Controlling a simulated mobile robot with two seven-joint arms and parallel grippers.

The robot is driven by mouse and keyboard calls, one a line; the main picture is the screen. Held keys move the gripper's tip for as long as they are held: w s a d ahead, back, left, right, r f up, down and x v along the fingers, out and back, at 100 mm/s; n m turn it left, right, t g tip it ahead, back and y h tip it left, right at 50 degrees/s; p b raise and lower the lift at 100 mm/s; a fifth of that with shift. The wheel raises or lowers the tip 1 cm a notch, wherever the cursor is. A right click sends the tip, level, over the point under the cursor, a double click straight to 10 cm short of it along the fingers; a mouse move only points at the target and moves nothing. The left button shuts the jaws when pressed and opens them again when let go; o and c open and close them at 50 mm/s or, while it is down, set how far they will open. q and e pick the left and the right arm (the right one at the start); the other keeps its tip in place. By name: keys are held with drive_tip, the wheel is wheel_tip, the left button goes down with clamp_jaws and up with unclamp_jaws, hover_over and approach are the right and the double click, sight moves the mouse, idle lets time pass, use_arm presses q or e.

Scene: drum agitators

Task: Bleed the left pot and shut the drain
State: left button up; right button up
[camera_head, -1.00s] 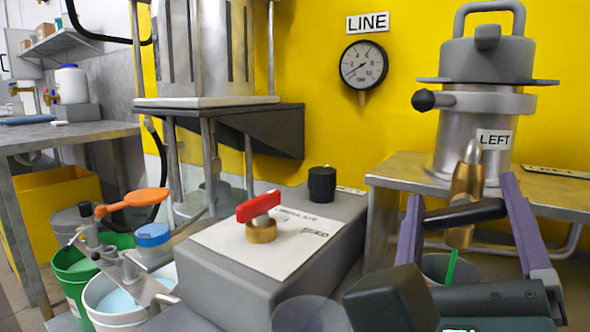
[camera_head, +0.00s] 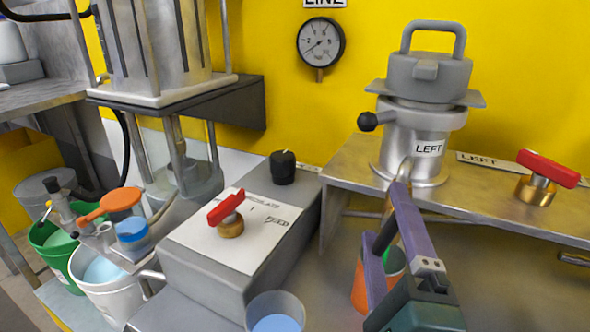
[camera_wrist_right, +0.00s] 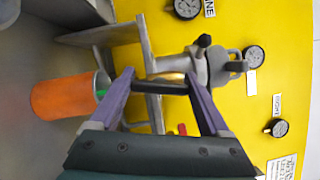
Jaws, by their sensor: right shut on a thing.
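The left pot (camera_head: 415,145) is a steel vessel with a grey lid, tagged LEFT, on a metal bench. A brass drain spout (camera_head: 389,204) hangs at its front, mostly hidden behind my right gripper (camera_head: 385,217). That gripper's purple fingers are shut on a black drain lever (camera_wrist_right: 160,87), which spans between them in the right wrist view. The pot also shows there (camera_wrist_right: 195,72). An orange cup (camera_head: 360,292) with green inside stands below the spout and is partly covered by the gripper; it shows whole in the wrist view (camera_wrist_right: 62,97). My left gripper is out of view.
A red-handled brass valve (camera_head: 538,180) sits on the bench right of the pot. Another red-handled valve (camera_head: 229,215) is on the grey box at centre. A round gauge (camera_head: 321,42) is on the yellow wall. A cup with blue liquid (camera_head: 275,318) stands at the front; white and green buckets are left.

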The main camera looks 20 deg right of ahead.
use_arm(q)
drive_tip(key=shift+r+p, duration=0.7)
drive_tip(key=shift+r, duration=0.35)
use_arm(e)
drive_tip(key=shift+n+y, duration=0.3)
drive_tip(key=shift+n, duration=0.4)
drive_tip(key=o, duration=1.2)
use_arm(q)
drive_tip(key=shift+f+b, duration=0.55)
drive_tip(key=shift+b, duration=0.05)
use_arm(e)
drive_tip(key=v, duration=1)
drive_tip(key=shift+a+r, duration=0.1)
drive_tip(key=shift+r, duration=0.05)
